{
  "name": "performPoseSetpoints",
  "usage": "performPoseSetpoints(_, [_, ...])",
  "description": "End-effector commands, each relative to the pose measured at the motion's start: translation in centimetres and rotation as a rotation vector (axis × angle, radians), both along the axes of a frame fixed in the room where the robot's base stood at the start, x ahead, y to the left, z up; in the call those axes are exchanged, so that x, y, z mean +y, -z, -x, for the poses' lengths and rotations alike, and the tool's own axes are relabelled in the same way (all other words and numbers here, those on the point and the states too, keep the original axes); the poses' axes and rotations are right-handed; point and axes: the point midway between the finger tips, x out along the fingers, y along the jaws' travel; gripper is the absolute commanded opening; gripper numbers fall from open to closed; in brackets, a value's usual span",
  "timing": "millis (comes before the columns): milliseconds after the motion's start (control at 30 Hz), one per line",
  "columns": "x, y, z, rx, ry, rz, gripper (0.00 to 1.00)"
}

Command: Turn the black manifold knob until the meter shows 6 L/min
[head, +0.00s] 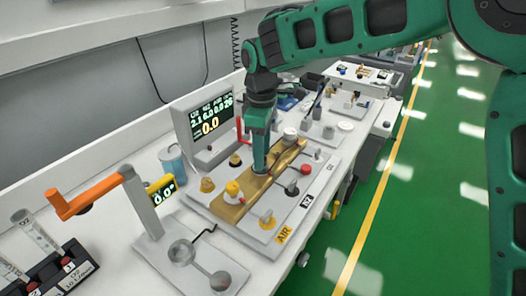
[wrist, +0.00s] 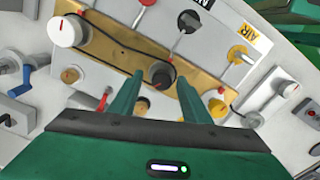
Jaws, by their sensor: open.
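The black manifold knob (wrist: 161,74) sits on the brass manifold block (wrist: 118,52) in the wrist view. My gripper (wrist: 159,80) is open, with one finger on each side of the knob; I cannot tell whether they touch it. In the head view my gripper (head: 262,170) points down over the middle of the brass block (head: 228,212) and mostly hides the black knob. The meter screen (head: 204,118) behind the block shows a large yellow 0.0 under a row of smaller green figures.
A white knob (wrist: 70,31) and a yellow knob (wrist: 217,106) flank the black one on the block. Red, grey and yellow knobs line the panel's front side. A grey post with an orange arm (head: 95,192) stands left. The green floor (head: 425,180) at right is clear.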

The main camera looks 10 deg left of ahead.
Motion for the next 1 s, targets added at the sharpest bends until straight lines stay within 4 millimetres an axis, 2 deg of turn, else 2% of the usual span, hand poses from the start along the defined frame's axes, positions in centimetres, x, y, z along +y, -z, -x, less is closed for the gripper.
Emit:
performPoseSetpoints(167, [0.1,-1.0,0.0,-0.001,-0.002,-0.002,0.43])
performPoseSetpoints(500, [0.1,-7.0,-0.1,-0.001,0.000,-0.003,0.43])
performPoseSetpoints(700, [0.0,-9.7,-0.2,0.000,0.000,-0.002,0.43])
performPoseSetpoints(1000, [-0.1,-10.8,-0.1,0.001,0.001,0.000,0.43])
